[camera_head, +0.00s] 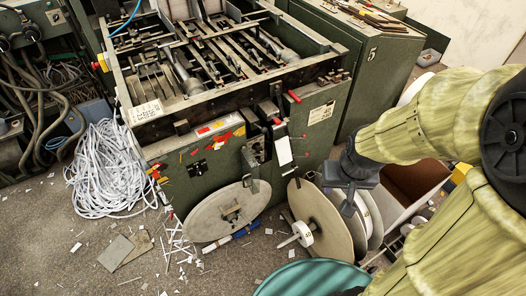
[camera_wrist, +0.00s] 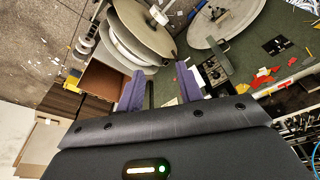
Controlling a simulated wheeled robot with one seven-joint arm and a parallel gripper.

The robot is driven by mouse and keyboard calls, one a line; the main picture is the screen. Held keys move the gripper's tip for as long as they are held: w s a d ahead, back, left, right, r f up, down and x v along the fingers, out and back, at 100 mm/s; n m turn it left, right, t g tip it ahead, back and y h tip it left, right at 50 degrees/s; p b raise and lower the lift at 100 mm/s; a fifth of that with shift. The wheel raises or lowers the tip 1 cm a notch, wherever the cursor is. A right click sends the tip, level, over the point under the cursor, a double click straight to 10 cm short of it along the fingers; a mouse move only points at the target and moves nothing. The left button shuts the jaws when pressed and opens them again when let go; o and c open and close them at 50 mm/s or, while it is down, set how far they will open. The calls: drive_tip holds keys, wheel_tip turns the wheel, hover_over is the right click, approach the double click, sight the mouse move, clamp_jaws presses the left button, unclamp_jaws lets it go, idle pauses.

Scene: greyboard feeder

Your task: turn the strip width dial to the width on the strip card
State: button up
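My gripper (camera_wrist: 159,85) is open and empty, its two purple-grey fingers standing apart in the wrist view. In the head view my gripper (camera_head: 350,188) hangs in front of the right part of the green machine (camera_head: 216,165), near the reels. A small white card or plate (camera_head: 284,150) sits on the machine's front, and a pale label (camera_head: 321,113) is to its right. A dark mechanism (camera_wrist: 213,72) shows beside the right finger in the wrist view. I cannot tell which part is the strip width dial, and no width can be read.
A large grey disc (camera_head: 210,214) leans at the machine's foot. Several round reels (camera_head: 318,222) stand to its right, beside an open cardboard box (camera_head: 412,180). Tangled white strip (camera_head: 108,170) and paper scraps litter the floor. A teal round thing (camera_head: 312,279) is at the bottom edge.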

drive_tip(key=shift+s, duration=0.15)
drive_tip(key=shift+o, duration=1.4)
drive_tip(key=shift+s, duration=0.1)
drive_tip(key=w+a+f+m+t+y+b, duration=0.1)
drive_tip(key=w+a+f+t+b, duration=0.15)
drive_tip(key=w+f, duration=0.65)
drive_tip(key=w+a+f+t+y+b, duration=0.15)
drive_tip(key=w+f+b, duration=0.25)
drive_tip(key=w+f, duration=0.5)
drive_tip(key=w+a+f+m+t+y+b, duration=0.2)
drive_tip(key=a+f+m+t+y+b, duration=0.1)
drive_tip(key=f, duration=0.5)
drive_tip(key=w+a+f+m+t+y+b, duration=0.3)
drive_tip(key=a+f+m+t+y+b, duration=0.1)
drive_tip(key=f+m, duration=0.3)
wheel_tip(320, 180, down, 2)
drive_tip(key=shift+f+t+b, duration=0.1)
drive_tip(key=shift+t+b, duration=0.3)
drive_tip(key=shift+t, duration=0.3)
drive_tip(key=shift+w+a+y, duration=0.1)
drive_tip(key=shift+a+y, duration=0.05)
drive_tip(key=shift+y, duration=0.1)
